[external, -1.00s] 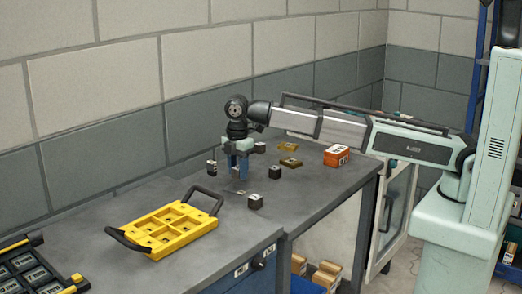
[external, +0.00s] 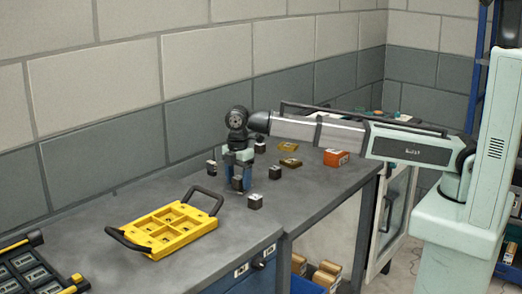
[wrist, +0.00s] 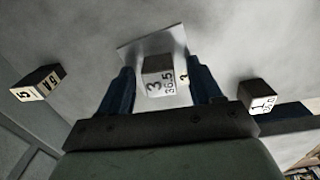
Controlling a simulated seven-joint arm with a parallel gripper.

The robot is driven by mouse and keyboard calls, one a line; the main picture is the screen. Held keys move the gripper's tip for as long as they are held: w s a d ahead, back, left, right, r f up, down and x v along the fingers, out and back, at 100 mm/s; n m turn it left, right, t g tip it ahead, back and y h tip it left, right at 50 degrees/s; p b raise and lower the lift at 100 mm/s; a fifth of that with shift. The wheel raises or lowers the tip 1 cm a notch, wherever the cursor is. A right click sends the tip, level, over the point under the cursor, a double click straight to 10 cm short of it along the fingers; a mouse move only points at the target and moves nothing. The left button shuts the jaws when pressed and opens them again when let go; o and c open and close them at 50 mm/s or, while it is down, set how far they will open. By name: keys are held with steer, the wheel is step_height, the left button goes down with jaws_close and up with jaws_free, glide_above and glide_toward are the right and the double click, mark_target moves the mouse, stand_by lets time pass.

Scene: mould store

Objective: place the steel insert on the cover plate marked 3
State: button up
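The steel insert (wrist: 158,78) is a small grey block with a white label reading 3 and 36.5. In the wrist view it stands over the pale square cover plate (wrist: 132,52), appearing to rest on it. A small label shows on the plate right of the insert, its mark hard to read. My gripper (wrist: 161,76) has its blue fingers on either side of the insert, with narrow gaps visible, so it looks open. In the external view my gripper (external: 238,184) is low over the bench around the insert (external: 237,183); the plate is mostly hidden there.
Blocks marked 5 (wrist: 36,84) and 1 (wrist: 258,95) stand to either side. Other dark blocks (external: 255,201) (external: 275,172) are close by.

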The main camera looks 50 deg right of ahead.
mark_target(238, 177)
steer(key=shift+r, duration=0.1)
step_height(238, 177, up, 12)
stand_by(0.7)
